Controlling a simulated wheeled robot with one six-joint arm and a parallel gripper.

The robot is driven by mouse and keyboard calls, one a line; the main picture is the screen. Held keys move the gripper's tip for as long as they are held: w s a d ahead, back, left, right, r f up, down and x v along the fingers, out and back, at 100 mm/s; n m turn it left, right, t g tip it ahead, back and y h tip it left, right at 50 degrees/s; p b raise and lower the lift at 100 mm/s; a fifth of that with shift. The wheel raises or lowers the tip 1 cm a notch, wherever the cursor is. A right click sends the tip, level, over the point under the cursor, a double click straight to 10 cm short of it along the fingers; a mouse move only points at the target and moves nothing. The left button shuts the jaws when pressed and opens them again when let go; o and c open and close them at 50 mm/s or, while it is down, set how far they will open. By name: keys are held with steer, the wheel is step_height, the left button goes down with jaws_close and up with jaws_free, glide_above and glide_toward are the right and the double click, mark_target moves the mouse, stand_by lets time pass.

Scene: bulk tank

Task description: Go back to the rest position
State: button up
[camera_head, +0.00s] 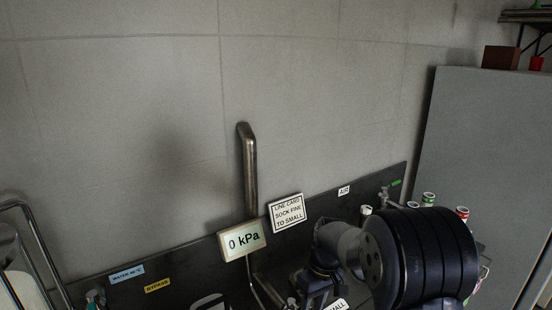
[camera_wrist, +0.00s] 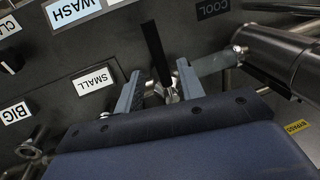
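My gripper (camera_wrist: 160,85) shows in the wrist view with its two grey fingers apart. A black lever handle (camera_wrist: 155,52) on a small metal fitting (camera_wrist: 166,93) stands between or just beyond the fingertips. I see gaps on both sides and no clear contact. The lever is near the dark panel (camera_wrist: 120,40) with the labels WASH, SMALL, BIG and COOL. In the head view my arm fills the lower right, in front of the panel (camera_head: 190,262), and the gripper's fingers cannot be made out there.
A thick metal pipe (camera_wrist: 275,52) runs close to the right of my gripper in the wrist view. In the head view a 0 kPa display (camera_head: 242,241), a line card (camera_head: 286,213) and an upright metal pipe (camera_head: 249,175) are left of my arm. A grey cabinet (camera_head: 490,150) stands right.

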steer(key=shift+s+a+f, duration=0.15)
steer(key=shift+a+f, duration=0.05)
steer(key=shift+f, duration=0.85)
steer(key=shift+a+f, duration=0.15)
steer(key=shift+f, duration=0.1)
steer(key=shift+s+a+m, duration=0.25)
steer(key=shift+a+m, duration=0.05)
steer(key=shift+m, duration=0.5)
